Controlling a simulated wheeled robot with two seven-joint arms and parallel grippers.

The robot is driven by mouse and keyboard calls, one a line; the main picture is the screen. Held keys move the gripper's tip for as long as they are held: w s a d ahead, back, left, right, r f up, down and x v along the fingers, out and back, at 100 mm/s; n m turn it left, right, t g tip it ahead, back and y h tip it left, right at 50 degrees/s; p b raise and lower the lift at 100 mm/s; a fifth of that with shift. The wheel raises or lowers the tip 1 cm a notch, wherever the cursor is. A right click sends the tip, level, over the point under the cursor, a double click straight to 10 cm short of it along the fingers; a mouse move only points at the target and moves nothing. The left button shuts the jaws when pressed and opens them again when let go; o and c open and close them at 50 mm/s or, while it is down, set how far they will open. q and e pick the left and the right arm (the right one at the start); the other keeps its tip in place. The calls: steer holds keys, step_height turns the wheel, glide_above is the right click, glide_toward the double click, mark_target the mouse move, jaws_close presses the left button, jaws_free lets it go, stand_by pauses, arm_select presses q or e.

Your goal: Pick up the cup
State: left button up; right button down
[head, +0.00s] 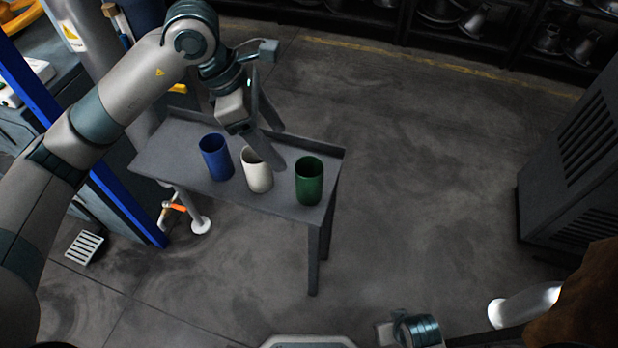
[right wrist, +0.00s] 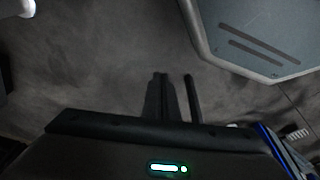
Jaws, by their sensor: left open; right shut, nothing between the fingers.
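Three cups stand upright in a row on a small grey table (head: 180,140): a blue cup (head: 216,158) at left, a white cup (head: 257,172) in the middle and a green cup (head: 308,182) at right. My left gripper (head: 277,149) is open, its fingers pointing down and to the right. One finger overlaps the white cup's rim in the head view and hides part of it; I cannot tell whether they touch. My right gripper (right wrist: 176,80) is shut and empty over bare floor in the right wrist view, away from the cups.
The table has a low raised edge along its back. A blue post (head: 85,165) stands left of it. Shelves (head: 470,45) with metal parts line the back wall, and a grey vented cabinet (head: 570,165) stands at right. The floor between is clear.

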mark_target(307, 181)
arm_select(q)
steer(key=shift+f, duration=0.1)
steer(key=p+x, duration=0.1)
steer(key=x, duration=1.1)
steer(key=shift+d, duration=0.1)
steer(key=shift+d+f, duration=0.1)
steer(key=shift+f, duration=0.25)
steer(key=p+x, duration=0.1)
steer(key=x, duration=0.2)
steer(key=shift+w, duration=0.2)
steer(key=shift+d+f, duration=0.25)
steer(key=shift+f, duration=0.45)
arm_select(e)
steer(key=f, duration=0.4)
steer(key=s+f, duration=0.1)
steer(key=shift+d+f, duration=0.25)
steer(key=shift+f, duration=0.15)
arm_select(q)
steer(key=shift+c, duration=0.7)
